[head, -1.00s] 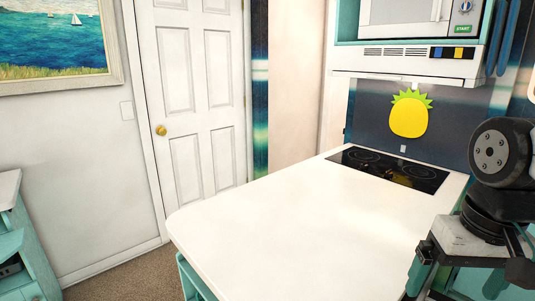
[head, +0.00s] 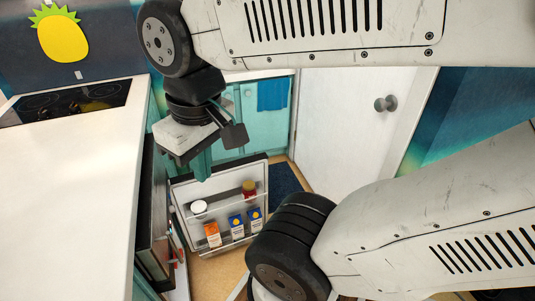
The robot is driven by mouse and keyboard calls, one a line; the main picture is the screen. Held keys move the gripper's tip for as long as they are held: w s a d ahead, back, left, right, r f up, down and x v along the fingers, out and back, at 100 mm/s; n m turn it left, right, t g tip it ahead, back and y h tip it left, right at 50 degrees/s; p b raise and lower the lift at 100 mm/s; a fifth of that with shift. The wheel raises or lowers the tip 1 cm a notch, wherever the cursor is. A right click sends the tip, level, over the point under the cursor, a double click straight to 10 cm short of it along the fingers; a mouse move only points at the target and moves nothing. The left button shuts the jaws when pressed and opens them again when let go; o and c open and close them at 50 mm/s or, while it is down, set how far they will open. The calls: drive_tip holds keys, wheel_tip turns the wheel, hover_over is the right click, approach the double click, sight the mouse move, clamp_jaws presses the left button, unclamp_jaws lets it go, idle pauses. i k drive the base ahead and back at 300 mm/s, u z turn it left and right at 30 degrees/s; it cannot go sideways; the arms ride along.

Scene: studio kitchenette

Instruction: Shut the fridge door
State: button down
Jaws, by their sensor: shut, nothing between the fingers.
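The fridge door (head: 179,197) stands open in the head view, below the middle left, with its white inner side and shelves facing me. Bottles, cartons and a jar sit on its shelves. The dark fridge body (head: 151,215) is under the counter to the left of the door, and its inside is mostly hidden. My gripper (head: 203,166) points down in front of the upper left part of the door and hides some of it. It is shut and empty. I cannot tell whether it touches the door.
A white counter (head: 75,195) with a black cooktop (head: 70,100) fills the left side. Behind the door are teal cabinets (head: 245,115), a blue towel (head: 272,94), a dark blue mat (head: 284,180) and a white door (head: 340,125). Some floor (head: 225,266) is free below the fridge door.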

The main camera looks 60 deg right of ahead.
sight(222, 192)
drive_tip(key=z, duration=0.2)
drive_tip(key=k, duration=0.35)
drive_tip(key=z, duration=0.6)
drive_tip(key=i, duration=1.05)
drive_tip(key=z, duration=0.15)
